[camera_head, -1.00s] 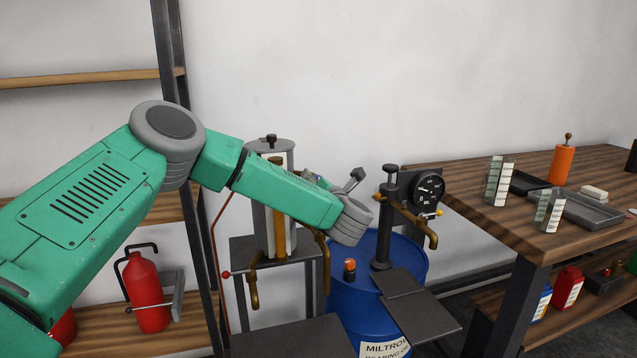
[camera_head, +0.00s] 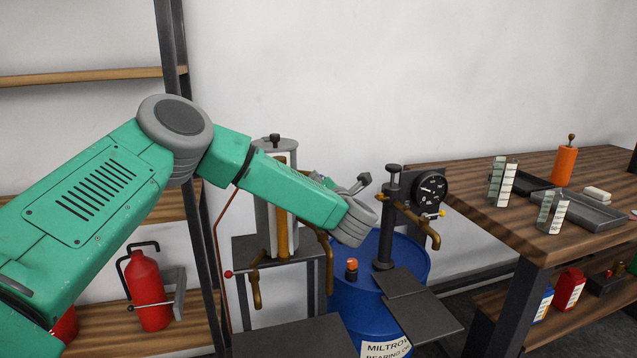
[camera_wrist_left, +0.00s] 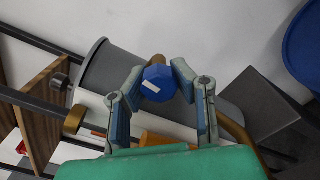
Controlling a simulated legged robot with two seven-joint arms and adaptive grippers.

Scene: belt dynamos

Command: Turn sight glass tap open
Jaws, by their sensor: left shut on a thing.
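The sight glass tap (camera_wrist_left: 158,83) is a blue faceted knob with a white mark on a brass stem, in the left wrist view. It sits against the side of a grey cylindrical tank (camera_wrist_left: 105,68). My left gripper (camera_wrist_left: 160,80) is shut on the blue tap, with a finger on each side of it. In the head view the tank (camera_head: 262,215) stands on a dark stand, partly covered by my green left arm. The tap and most of my left gripper are hidden there. My right gripper is not in view.
A blue drum (camera_head: 345,315) with a black pump and gauge (camera_head: 431,188) stands right of the tank. Brass spouts (camera_head: 255,285) hang near the stand. A wooden bench (camera_head: 470,190) is at the right.

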